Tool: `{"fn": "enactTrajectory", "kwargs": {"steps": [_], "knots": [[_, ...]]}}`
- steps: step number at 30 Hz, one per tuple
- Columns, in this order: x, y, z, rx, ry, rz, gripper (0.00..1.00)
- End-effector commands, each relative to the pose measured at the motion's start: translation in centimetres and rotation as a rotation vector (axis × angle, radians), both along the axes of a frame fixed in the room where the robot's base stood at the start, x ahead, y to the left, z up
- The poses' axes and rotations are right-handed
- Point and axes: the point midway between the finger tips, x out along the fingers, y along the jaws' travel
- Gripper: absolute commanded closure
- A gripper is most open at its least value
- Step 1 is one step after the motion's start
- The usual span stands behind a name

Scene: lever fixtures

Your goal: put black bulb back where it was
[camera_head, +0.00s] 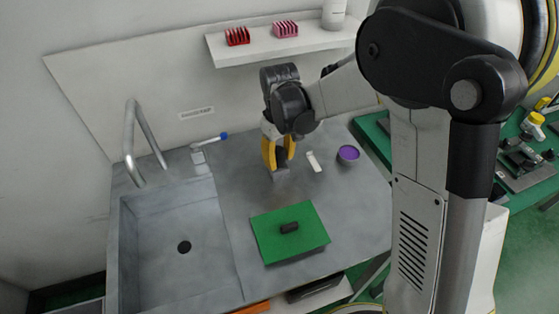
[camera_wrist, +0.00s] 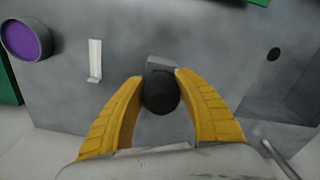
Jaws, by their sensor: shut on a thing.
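My gripper (camera_head: 279,158) points down over the grey counter, with its yellow fingers close together. In the wrist view my gripper (camera_wrist: 160,90) is shut on the black bulb (camera_wrist: 161,92), a dark round thing between the two fingertips. In the head view the fingers hide most or all of the bulb. A small grey block (camera_head: 281,174) is just below the fingertips; it also shows right behind the bulb in the wrist view (camera_wrist: 160,62). I cannot tell whether the bulb touches this block.
A dark block (camera_head: 289,227) lies on a green mat (camera_head: 265,247) in front. A white strip (camera_head: 314,161) and a purple round container (camera_head: 348,154) are to the right. The sink (camera_head: 170,270) and faucet (camera_head: 135,140) are left; a shelf (camera_head: 260,52) hangs above.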

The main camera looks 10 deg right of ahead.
Motion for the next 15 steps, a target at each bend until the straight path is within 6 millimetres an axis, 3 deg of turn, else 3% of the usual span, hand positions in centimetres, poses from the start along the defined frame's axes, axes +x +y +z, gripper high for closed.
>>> {"fn": "enactTrajectory", "kwargs": {"steps": [8,9,11,15], "knots": [[0.00,-0.02,-0.19,0.000,0.000,0.000,0.77],[0.00,-0.02,-0.25,0.000,0.000,0.000,0.59],[0.00,-0.02,-0.15,0.000,0.000,0.000,0.42],[0.00,-0.01,-0.13,0.000,0.000,0.000,0.42]]}}
